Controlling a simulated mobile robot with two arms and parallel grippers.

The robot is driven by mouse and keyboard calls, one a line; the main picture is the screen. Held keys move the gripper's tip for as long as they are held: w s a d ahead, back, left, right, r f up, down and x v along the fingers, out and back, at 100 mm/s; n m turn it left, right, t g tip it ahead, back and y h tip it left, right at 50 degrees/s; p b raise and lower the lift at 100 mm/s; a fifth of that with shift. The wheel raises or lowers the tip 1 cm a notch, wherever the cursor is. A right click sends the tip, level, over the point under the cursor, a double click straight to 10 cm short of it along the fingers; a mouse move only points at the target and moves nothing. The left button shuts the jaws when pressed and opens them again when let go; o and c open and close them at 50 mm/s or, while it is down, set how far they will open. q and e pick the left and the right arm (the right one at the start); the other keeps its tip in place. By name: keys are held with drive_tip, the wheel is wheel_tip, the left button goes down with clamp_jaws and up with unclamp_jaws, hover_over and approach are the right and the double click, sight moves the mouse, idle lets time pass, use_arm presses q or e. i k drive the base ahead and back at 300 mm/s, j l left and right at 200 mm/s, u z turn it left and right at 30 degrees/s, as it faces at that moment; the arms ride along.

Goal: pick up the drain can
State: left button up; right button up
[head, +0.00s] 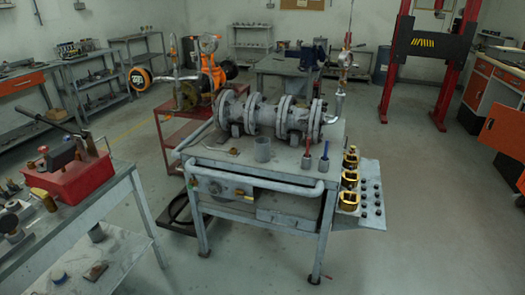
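A small grey open-topped can (262,149), which looks like the drain can, stands upright on the grey workbench (225,160), near its front edge. It is just in front of the flanged grey valve and pipe assembly (268,113). Neither of my grippers is in view, and nothing is seen touching the can.
Red and blue-handled tools (307,156) stand right of the can. Brass rings (350,177) sit on the bench's right side. A front rail (270,184) runs along the bench. A left table (70,225) holds a red box (72,178). Floor at front right is clear.

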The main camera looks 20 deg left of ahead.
sight(262, 150)
drive_tip(key=i+j+z, duration=0.1)
drive_tip(key=i+j, duration=0.2)
drive_tip(key=i+j+z, duration=0.1)
drive_tip(key=i+j, duration=0.15)
drive_tip(key=j, duration=0.25)
drive_tip(key=i+j+z, duration=0.1)
drive_tip(key=i+j, duration=0.15)
drive_tip(key=j, duration=0.15)
